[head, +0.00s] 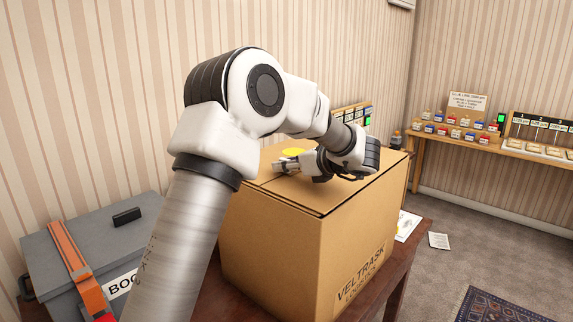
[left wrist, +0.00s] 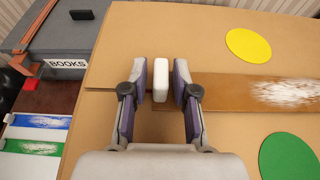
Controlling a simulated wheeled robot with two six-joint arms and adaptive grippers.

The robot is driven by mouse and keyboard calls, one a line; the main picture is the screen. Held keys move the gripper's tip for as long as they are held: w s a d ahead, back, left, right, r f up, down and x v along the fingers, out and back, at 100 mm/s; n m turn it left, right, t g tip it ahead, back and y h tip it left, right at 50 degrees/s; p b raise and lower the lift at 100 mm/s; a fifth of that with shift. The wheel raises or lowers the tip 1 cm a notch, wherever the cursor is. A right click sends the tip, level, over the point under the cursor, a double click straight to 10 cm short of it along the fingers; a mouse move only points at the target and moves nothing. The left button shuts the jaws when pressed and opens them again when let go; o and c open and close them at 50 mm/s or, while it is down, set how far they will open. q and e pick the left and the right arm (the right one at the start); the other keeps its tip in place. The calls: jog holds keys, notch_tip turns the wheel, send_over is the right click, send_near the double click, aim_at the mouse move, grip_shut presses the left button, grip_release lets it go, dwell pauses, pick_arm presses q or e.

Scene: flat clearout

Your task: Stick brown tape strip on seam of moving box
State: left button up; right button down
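The moving box (head: 270,240) is a large closed brown carton; its top (left wrist: 130,30) fills most of the left wrist view. A thin dark seam (left wrist: 100,90) shows left of my fingers. A brown tape strip (left wrist: 228,92) lies across the top to the right, in line with that seam, with a whitish scuffed patch. A small white block (left wrist: 161,82) is at the strip's left end. My left gripper (head: 287,164) is low over the box top. Its fingers (left wrist: 160,72) stand on either side of the white block, with small gaps. My right gripper is not in view.
A yellow disc (left wrist: 249,45) and a green disc (left wrist: 288,157) lie on the box top beside the strip. A grey box marked BOOKS (head: 60,265) with an orange strap stands left. A shelf (head: 485,148) with small coloured items is at the far right.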

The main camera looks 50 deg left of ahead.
pick_arm(q)
jog(key=v, duration=1.2)
jog(key=shift+w, duration=0.1)
